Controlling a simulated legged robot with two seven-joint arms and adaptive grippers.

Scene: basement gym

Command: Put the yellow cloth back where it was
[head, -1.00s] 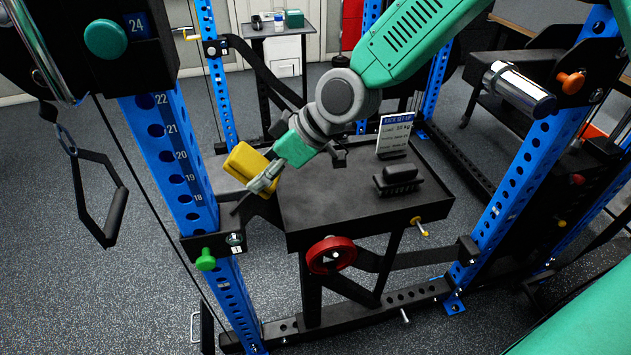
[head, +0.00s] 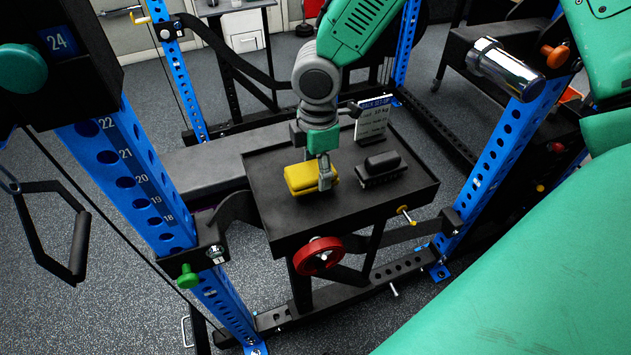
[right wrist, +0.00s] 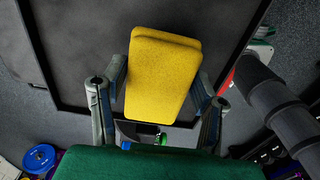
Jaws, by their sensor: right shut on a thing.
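The yellow cloth (head: 302,178) is a folded, block-shaped pad. It is over the left-middle part of the black tray table (head: 285,222), left of a black brush (head: 381,170). My right gripper (head: 322,176) points down and is shut on the cloth. In the right wrist view the cloth (right wrist: 163,72) sits between the two fingers of the gripper (right wrist: 157,97), with the dark tray behind it. I cannot tell whether the cloth touches the tray. My left gripper is not in view.
A small sign (head: 372,122) stands behind the brush. A blue rack upright (head: 140,180) with a green knob (head: 187,278) rises left of the tray. A grey bench (head: 205,165) lies behind-left. The tray's front part is bare.

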